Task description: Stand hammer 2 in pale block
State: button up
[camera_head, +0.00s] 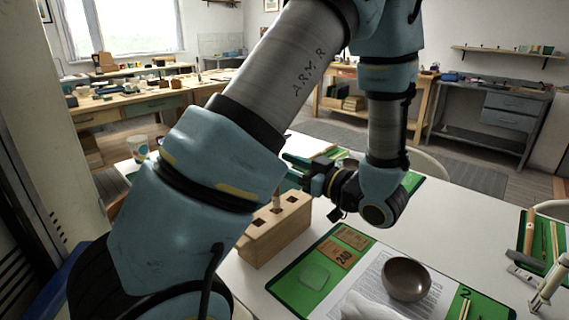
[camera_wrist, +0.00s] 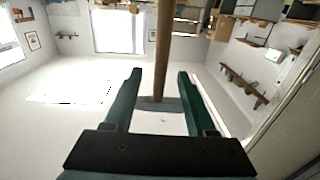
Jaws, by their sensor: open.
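The pale wooden block (camera_head: 275,236) stands on the white table at the picture's middle, with square holes in its top. A wooden hammer handle (camera_head: 277,203) rises from one hole. My gripper (camera_head: 293,172) is level above the block, its teal fingers pointing left and partly hidden behind my arm. In the wrist view, which looks upside down, my open gripper (camera_wrist: 158,72) has a finger on each side of the hammer's wooden handle (camera_wrist: 164,45), with a visible gap on both sides. The grey hammer head (camera_wrist: 158,104) lies across between the fingers. The head camera does not show the head clearly.
A green mat (camera_head: 283,289) in front holds a dark bowl (camera_head: 406,279), a white cloth (camera_head: 368,307), tan cards (camera_head: 335,252) and printed paper. Another green mat with tools (camera_head: 540,241) lies at the right edge. A paper cup (camera_head: 138,149) stands at the left.

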jog(key=v, duration=0.9)
jog(key=shift+p, duration=0.35)
dwell(0.4)
jog(key=shift+r, duration=0.1)
notch_tip(320, 180, up, 6)
jog(key=p, duration=0.5)
dwell(0.4)
